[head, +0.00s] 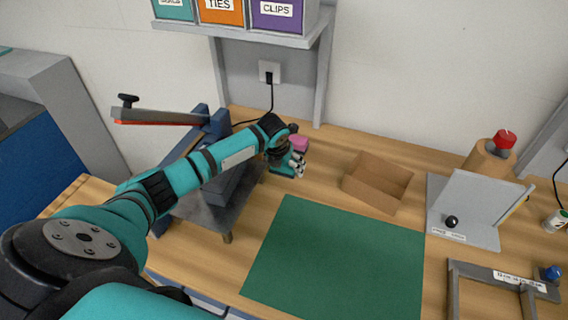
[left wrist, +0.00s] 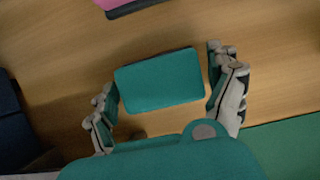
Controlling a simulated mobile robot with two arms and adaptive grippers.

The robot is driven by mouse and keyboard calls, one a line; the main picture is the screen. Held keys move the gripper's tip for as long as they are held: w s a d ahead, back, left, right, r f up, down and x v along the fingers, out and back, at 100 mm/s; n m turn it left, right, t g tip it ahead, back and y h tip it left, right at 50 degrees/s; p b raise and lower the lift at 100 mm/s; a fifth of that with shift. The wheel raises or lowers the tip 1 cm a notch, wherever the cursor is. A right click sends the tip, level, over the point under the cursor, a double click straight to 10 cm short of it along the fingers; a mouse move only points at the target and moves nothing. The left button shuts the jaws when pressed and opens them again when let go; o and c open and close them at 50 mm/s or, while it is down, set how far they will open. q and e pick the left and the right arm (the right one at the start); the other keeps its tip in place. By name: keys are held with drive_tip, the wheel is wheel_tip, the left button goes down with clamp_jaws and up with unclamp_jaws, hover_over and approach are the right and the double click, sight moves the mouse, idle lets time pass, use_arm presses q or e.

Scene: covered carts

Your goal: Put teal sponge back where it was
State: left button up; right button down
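The teal sponge (left wrist: 160,81) shows in the left wrist view as a flat block with a dark edge, above bare wood. My left gripper (left wrist: 165,95) has its fingers on either side of the sponge. The left finger is close to one end, and a narrow gap shows at the right end. The fingers look open around it; whether the left one touches is unclear. In the head view my left gripper (head: 290,168) is low over the back of the bench, and I cannot clearly tell the sponge from the teal fingers. My right gripper is not in view.
A pink block (head: 299,143) lies just behind my left gripper. An open cardboard box (head: 377,182) stands to the right, and a green mat (head: 335,258) lies in front. A blue lever machine (head: 215,155) stands under my left arm. A shelf (head: 235,35) hangs above.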

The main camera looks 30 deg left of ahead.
use_arm(q)
drive_tip(key=shift+o, duration=0.5)
drive_tip(key=shift+r, duration=0.15)
drive_tip(key=shift+r, duration=0.25)
drive_tip(key=b+v, duration=0.1)
drive_tip(key=v, duration=1)
drive_tip(key=shift+s+r, duration=0.25)
drive_tip(key=shift+d+r, duration=0.1)
